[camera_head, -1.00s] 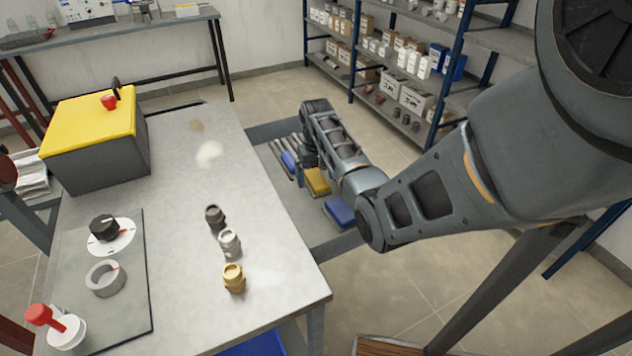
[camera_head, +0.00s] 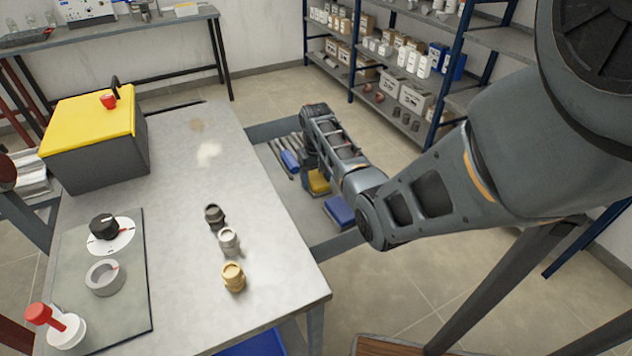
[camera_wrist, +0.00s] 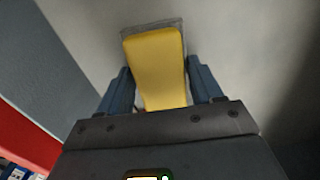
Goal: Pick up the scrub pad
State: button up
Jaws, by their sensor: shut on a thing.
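The scrub pad looks like a yellow block with a thin greyish edge (camera_wrist: 153,65). In the wrist view it stands between the two blue-grey fingers of my gripper (camera_wrist: 162,82), which are shut on its sides. In the head view a yellow pad (camera_head: 319,182) shows beside my wrist, low over the grey shelf below the table top. My forearm and wrist hide part of it there. Whether it touches the shelf cannot be told.
A blue pad (camera_head: 340,211) and another blue item (camera_head: 290,160) lie on the lower grey shelf (camera_head: 300,205). The table (camera_head: 185,255) beside it carries three fittings (camera_head: 229,241), a yellow-topped box (camera_head: 92,122) and a dial panel (camera_head: 130,290). Shelving (camera_head: 348,80) stands behind.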

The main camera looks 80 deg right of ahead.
aim_at(316, 177)
jog(key=shift+c, duration=0.2)
notch_tip(316, 177, up, 10)
dwell(0.5)
